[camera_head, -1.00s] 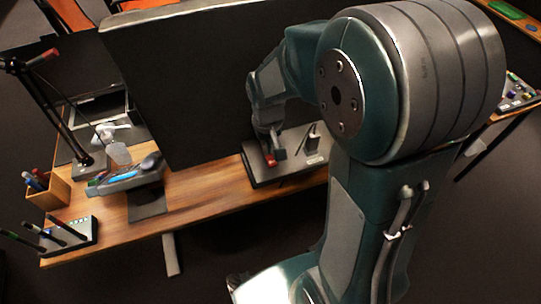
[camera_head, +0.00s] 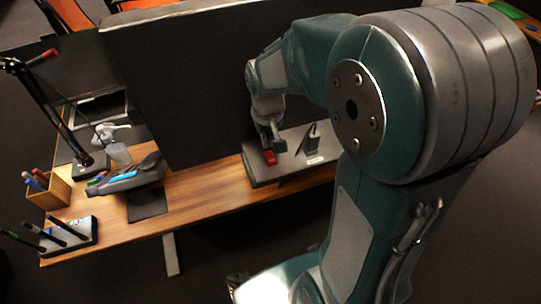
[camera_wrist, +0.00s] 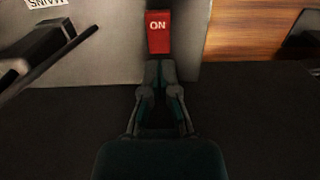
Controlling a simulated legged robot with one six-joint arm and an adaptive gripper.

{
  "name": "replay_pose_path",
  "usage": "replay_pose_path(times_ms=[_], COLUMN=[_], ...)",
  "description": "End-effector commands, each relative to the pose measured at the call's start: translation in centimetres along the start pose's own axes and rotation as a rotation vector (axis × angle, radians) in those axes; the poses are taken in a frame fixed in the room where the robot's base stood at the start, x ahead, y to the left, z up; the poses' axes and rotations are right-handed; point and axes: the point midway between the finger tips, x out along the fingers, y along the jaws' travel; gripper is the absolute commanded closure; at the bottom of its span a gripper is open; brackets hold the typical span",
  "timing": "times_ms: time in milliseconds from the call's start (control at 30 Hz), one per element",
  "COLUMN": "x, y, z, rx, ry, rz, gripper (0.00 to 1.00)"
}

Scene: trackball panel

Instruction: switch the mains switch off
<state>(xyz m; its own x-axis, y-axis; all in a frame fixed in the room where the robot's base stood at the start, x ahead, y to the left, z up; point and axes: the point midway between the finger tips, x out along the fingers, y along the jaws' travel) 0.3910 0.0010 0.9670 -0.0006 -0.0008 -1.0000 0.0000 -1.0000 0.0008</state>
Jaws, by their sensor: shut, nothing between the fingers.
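A grey panel (camera_head: 262,176) lies on the wooden desk and carries a red block (camera_head: 269,158). In the wrist view the red block (camera_wrist: 158,34) is marked ON, and a black lever (camera_wrist: 45,45) stands to its left near an upside-down MAINS label (camera_wrist: 45,3). I cannot tell from these views how the block and the lever are linked. My gripper (camera_wrist: 159,74) is shut and empty, its fingertips close to the near end of the red block; contact cannot be told. In the head view my gripper (camera_head: 272,143) is above and beside the block, small and partly hidden.
A large dark screen (camera_head: 190,80) stands behind the panel. To the left on the desk are a grey tray-like stand (camera_head: 128,178), a pen box (camera_head: 57,191), a pen holder (camera_head: 75,236) and a desk lamp (camera_head: 50,105). Bare wood (camera_head: 205,195) shows left of the panel.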

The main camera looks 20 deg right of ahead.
Motion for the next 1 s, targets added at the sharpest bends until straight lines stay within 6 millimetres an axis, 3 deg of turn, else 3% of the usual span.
replay_pose_path(times_ms=[500, 1000], x=[-3.5, -3.8], y=[0.0, 0.0], z=[0.0, 0.0], rx=[0.000, 0.000], ry=[0.001, 0.000], rz=[0.000, 0.000], gripper=[1.00, 1.00])
